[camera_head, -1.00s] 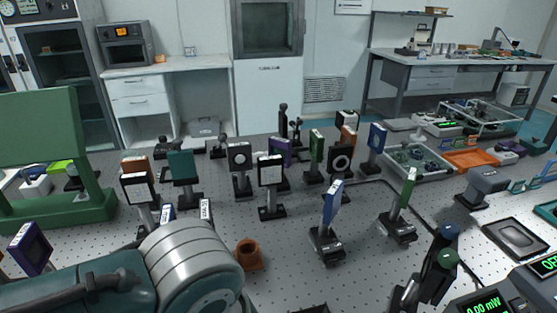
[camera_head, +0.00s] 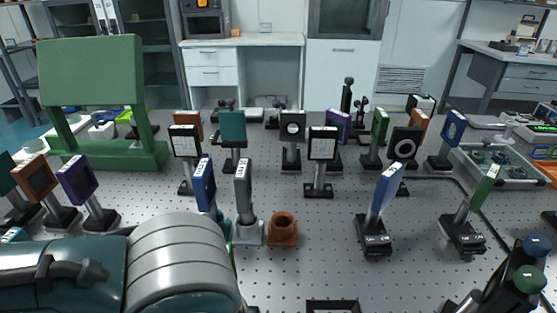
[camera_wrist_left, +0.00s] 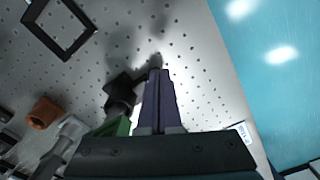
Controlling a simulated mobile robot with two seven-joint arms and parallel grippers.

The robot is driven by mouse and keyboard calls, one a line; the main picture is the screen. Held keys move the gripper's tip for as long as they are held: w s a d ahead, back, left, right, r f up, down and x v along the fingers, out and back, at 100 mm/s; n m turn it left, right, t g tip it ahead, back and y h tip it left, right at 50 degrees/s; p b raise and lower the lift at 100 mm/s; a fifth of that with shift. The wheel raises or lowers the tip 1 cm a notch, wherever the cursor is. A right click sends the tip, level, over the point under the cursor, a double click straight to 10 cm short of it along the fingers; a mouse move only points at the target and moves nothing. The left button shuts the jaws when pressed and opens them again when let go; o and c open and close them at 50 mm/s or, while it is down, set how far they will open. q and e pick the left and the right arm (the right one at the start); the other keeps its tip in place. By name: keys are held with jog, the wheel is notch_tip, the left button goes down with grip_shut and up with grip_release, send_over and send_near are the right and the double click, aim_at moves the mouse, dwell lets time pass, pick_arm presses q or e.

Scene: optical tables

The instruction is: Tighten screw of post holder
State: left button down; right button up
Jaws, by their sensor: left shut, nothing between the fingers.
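My left gripper (camera_wrist_left: 159,78) is shut and empty in the left wrist view, its dark fingers pointing over the perforated table. A dark post holder (camera_wrist_left: 122,95) is just left of the fingers, beside a green part; contact cannot be told. In the head view my left arm covers the lower left and hides the gripper. A grey post holder (camera_head: 244,205) stands upright beside an orange-brown ring-shaped part (camera_head: 283,229). The orange-brown part also shows in the left wrist view (camera_wrist_left: 45,113). No screw can be made out. My right gripper is not in view.
Several mounted optics stand across the table, including a blue plate (camera_head: 387,188) at right and a white-faced mount (camera_head: 322,146). A green panel stand (camera_head: 90,75) is at the back left. Blue- and green-capped dark cylinders (camera_head: 529,279) stand at lower right. The front middle is mostly clear.

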pick_arm(q)
jog(key=shift+f, duration=1.65)
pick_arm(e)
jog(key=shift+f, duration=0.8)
pick_arm(q)
jog(key=shift+w+a, duration=0.2)
jog(key=shift+w, duration=0.1)
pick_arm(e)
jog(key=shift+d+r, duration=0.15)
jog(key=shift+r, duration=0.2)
pick_arm(q)
jog(key=shift+w+d+r+p, duration=0.1)
jog(key=shift+p, duration=0.3)
jog(key=shift+w+d+p, duration=0.15)
jog(key=shift+w+p, duration=0.1)
jog(key=shift+p, duration=0.25)
jog(key=shift+s+d, duration=0.15)
jog(key=shift+d, duration=0.15)
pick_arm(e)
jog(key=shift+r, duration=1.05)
